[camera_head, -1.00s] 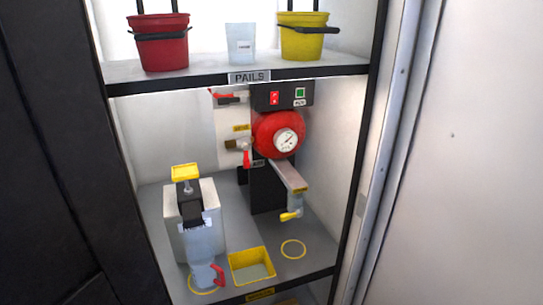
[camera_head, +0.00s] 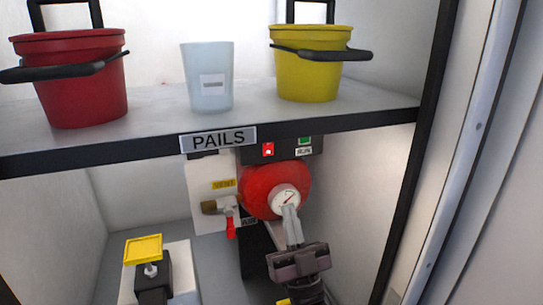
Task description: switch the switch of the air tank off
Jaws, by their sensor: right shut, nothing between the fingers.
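The air tank (camera_head: 262,192) is a red, round body with a white dial gauge at its front. The red switch (camera_head: 268,150) sits on the black panel above the tank, close under the shelf edge, and shows a bright spot. A green button (camera_head: 304,141) with a label is to its right. My right gripper (camera_head: 291,210) comes up from below, with its shut fingers in front of the gauge and below the switch. It holds nothing and covers part of the gauge and the parts under it. Whether the fingertips touch the gauge I cannot tell. My left gripper is not in view.
The shelf labelled PAILS (camera_head: 360,121) overhangs the panel. It carries a red pail (camera_head: 80,85), a clear cup (camera_head: 208,80) and a yellow pail (camera_head: 312,65). A red-handled valve (camera_head: 230,226) is left of the tank. A yellow-topped device (camera_head: 144,249) stands lower left.

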